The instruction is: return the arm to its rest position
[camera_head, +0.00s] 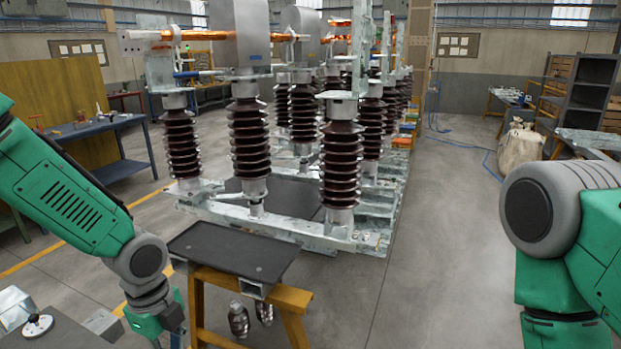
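My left arm comes in from the left, green with grey joints, and reaches down to the lower left. Its gripper (158,318) is at the bottom edge, left of a small black-topped stand (232,250). Its fingertips are cut off or too small to read, so I cannot tell whether it is open or shut. My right arm, green with a large grey joint, is at the right edge, bent downward. Its gripper is out of view below the frame.
An isolator frame (290,232) with several brown ribbed insulators stands ahead in the middle. The stand has yellow legs and metal parts hanging beneath. A blue workbench (95,125) is at left. A grey table corner (60,335) is at bottom left. The floor (440,220) at right centre is clear.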

